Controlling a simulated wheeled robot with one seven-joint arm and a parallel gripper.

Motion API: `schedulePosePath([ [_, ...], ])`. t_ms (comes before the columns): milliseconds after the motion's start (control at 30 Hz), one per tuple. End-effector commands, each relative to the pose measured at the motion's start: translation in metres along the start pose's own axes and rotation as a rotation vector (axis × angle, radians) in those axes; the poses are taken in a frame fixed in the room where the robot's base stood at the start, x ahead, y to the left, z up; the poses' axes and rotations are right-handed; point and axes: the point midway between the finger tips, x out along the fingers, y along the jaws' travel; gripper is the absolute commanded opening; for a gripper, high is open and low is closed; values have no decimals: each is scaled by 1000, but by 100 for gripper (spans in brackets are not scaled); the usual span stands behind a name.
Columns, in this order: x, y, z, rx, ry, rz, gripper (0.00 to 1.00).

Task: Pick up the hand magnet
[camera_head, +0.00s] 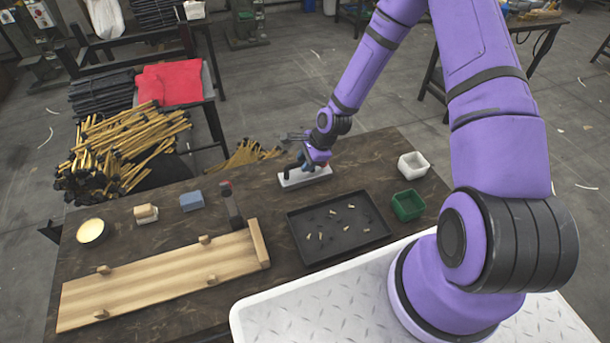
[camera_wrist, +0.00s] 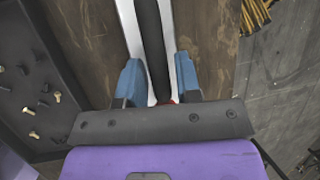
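The hand magnet (camera_head: 304,178) appears to be the long pale bar with a dark handle, lying near the far edge of the table. In the wrist view its black handle (camera_wrist: 153,45) runs up the picture above the pale bar. A bit of red shows at its near end. My gripper (camera_head: 309,163) is down at the magnet. In the wrist view the blue fingertips of my gripper (camera_wrist: 158,72) stand on either side of the handle, with narrow gaps showing, so it looks open around it. My gripper hides part of the handle in the head view.
A black tray (camera_head: 340,247) with small rivets lies in front of the magnet. A white bin (camera_head: 413,165) and a green bin (camera_head: 408,205) stand to the right. A dark upright tool (camera_head: 232,205), a blue block (camera_head: 192,201) and a wooden board (camera_head: 165,279) are to the left.

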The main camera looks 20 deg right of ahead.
Motion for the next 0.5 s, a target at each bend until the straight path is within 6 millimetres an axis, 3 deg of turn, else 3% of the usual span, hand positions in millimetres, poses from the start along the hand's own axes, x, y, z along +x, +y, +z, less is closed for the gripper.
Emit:
schedulePosePath([
  [200,22,0,0,0,0,0,32],
  [467,24,0,0,0,0,0,32],
  [500,24,0,0,0,0,0,22],
])
